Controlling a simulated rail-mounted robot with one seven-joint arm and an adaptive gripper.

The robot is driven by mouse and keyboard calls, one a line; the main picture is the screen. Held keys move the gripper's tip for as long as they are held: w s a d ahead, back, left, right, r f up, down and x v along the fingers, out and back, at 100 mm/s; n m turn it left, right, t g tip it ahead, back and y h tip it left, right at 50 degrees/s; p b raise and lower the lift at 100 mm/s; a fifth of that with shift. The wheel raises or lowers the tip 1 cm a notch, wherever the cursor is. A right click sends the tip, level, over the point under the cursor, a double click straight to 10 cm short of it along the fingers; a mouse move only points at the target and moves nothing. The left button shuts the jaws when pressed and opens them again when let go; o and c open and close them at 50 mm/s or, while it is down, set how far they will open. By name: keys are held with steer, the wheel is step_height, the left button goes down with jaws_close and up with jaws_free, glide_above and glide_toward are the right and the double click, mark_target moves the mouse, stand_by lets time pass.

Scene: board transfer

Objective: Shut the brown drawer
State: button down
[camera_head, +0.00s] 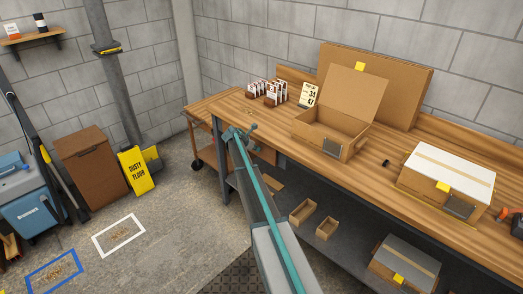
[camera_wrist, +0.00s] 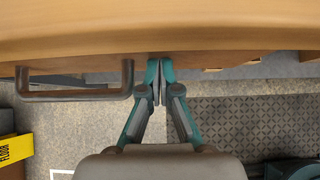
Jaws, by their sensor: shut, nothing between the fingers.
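The brown drawer is under the edge of the wooden workbench, and its front shows as a small brown patch (camera_head: 264,153) beside my arm in the head view. In the wrist view a dark bar handle (camera_wrist: 76,96) juts out to the left of my fingers, below the wood edge. My gripper (camera_head: 233,131) is at the bench's front left part. In the wrist view its teal fingers (camera_wrist: 160,66) are together and empty, with their tips close to the wood, right of the handle. Contact and how far the drawer stands out cannot be told.
The workbench top (camera_head: 385,165) carries an open cardboard box (camera_head: 325,128), a closed box (camera_head: 445,172) and several small packages (camera_head: 268,92). The lower shelf holds small open boxes (camera_head: 302,212). A yellow floor sign (camera_head: 136,171) stands left.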

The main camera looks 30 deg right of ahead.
steer(key=shift+w+d+r, duration=0.2)
steer(key=shift+d, duration=0.15)
steer(key=s+a+r+b, duration=0.35)
steer(key=a+r, duration=0.35)
steer(key=a, duration=0.4)
steer(key=s+a+f+m+g+y, duration=0.1)
steer(key=s+a+f+m+y, duration=0.1)
steer(key=s+a+f+m, duration=0.6)
steer(key=s+a+f+m+g+y+p, duration=0.1)
steer(key=s+a+f+m+y, duration=0.2)
steer(key=s+f, duration=0.9)
steer(key=s+a+f+m+g+y, duration=0.1)
steer(key=s+a+f+m, duration=0.55)
steer(key=s, duration=0.65)
steer(key=s+a+f+m+g+y, duration=0.1)
steer(key=s+a+f+g, duration=0.1)
steer(key=s, duration=1.1)
steer(key=s+a+f+m+g, duration=0.1)
steer(key=s+a+f, duration=0.3)
steer(key=s, duration=0.9)
steer(key=s+a+f+m+g+y, duration=0.1)
steer(key=s+a+f+g, duration=0.2)
steer(key=s, duration=1)
steer(key=shift+s+a+m+y, duration=0.15)
steer(key=shift+a+m+y, duration=0.15)
steer(key=shift+a+m, duration=0.1)
